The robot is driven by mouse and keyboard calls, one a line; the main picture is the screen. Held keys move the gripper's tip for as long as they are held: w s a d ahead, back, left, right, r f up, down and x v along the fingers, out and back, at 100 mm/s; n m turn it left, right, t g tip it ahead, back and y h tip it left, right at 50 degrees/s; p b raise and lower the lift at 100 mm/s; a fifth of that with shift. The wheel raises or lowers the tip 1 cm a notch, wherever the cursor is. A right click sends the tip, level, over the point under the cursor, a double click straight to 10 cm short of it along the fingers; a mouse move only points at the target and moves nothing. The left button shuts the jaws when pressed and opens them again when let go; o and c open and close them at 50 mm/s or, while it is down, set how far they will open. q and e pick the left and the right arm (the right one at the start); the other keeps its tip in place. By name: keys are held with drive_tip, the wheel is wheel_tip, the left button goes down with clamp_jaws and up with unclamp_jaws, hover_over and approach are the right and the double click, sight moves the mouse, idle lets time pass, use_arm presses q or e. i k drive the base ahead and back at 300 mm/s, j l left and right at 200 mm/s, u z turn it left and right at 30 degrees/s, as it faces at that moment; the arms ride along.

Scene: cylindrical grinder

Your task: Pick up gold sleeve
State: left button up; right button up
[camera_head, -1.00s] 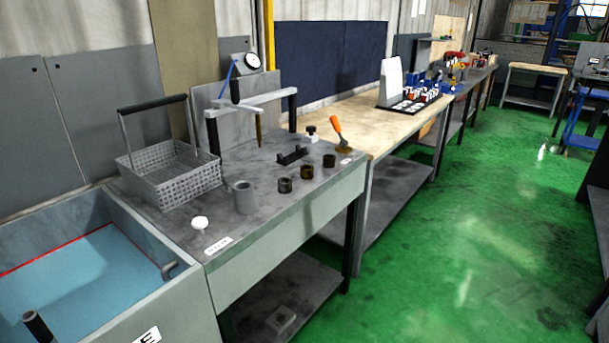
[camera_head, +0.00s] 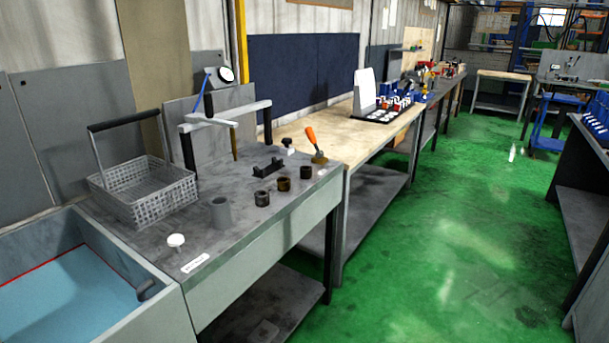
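Three small sleeves stand in a row on the grey workbench (camera_head: 150,240). The middle one (camera_head: 284,184) looks brownish and is the closest to gold. The sleeve nearer to me (camera_head: 262,198) and the farther sleeve (camera_head: 305,172) look dark grey. They stand upright, apart from each other, near the bench's front edge. Neither of my grippers is in view.
Green floor (camera_head: 450,250) is open to the right.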

sight(284, 183)
drive_tip(key=i+l, duration=0.8)
drive_tip(key=i, duration=0.15)
drive_tip(key=i+u, duration=0.05)
